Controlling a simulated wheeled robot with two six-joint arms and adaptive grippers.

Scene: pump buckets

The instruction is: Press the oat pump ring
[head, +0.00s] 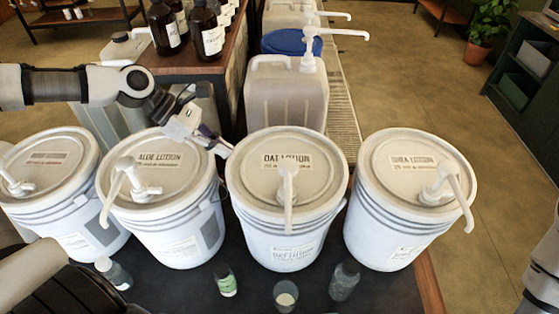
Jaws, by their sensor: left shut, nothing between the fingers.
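The oat lotion bucket (285,230) is white with a lid marked OAT LOTION and stands in the middle of the row. Its white pump (288,180) rises from the lid, with the spout pointing towards me. I cannot make out a separate ring on the pump. My left gripper (224,148) is shut and empty. It appears near the gap between the aloe and oat lids, left of the oat pump and apart from it.
The aloe lotion bucket (165,225) stands left and the shea lotion bucket (400,230) right, both with pumps. A cup (286,296) and small bottles (226,280) stand in front on the dark table. Jugs (285,95) and brown bottles stand behind.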

